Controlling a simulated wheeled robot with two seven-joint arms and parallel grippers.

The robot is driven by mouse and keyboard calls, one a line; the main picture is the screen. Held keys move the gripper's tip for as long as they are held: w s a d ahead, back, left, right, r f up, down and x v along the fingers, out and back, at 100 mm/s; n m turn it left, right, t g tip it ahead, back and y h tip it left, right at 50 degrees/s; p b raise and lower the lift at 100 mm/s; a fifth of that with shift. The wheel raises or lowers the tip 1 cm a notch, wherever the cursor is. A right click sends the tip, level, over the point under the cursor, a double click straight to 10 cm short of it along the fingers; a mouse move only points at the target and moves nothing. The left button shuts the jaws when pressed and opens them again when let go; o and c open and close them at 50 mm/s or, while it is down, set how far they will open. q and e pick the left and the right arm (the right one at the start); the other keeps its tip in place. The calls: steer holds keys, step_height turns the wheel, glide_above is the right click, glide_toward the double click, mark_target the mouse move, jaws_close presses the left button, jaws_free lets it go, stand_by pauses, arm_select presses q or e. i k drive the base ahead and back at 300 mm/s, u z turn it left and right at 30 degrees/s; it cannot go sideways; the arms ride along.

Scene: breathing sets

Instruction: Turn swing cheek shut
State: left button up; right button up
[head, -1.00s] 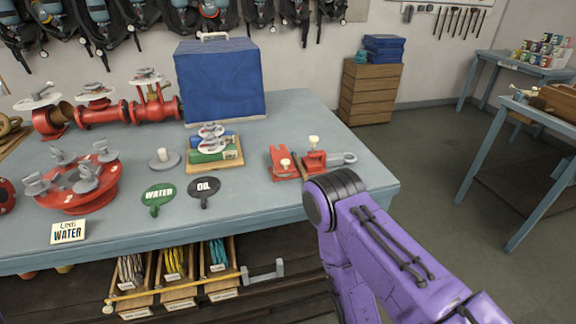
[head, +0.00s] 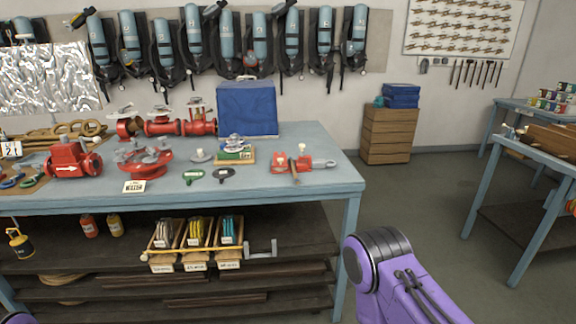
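A red clamp-like fixture (head: 305,162) sits near the right end of the blue-grey bench. It has two red parts, a pale knob on top, a brown bar at its front and a grey looped piece (head: 323,163) sticking out to the right. Which part is the swing cheek, and how far it stands open, is too small to tell. My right arm's purple link is at the lower right, well below and in front of the fixture; its gripper is not visible. Only a sliver of purple shows at the bottom left, and no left gripper is visible.
The bench (head: 290,190) also holds a blue box (head: 247,108), a round red manifold (head: 145,162), red valves and a green stack (head: 235,152). Open floor lies to the right, before a wooden drawer unit (head: 389,135).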

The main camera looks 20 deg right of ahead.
mark_target(279, 160)
steer(key=z, duration=0.55)
steer(key=i, duration=0.85)
steer(key=z, duration=0.4)
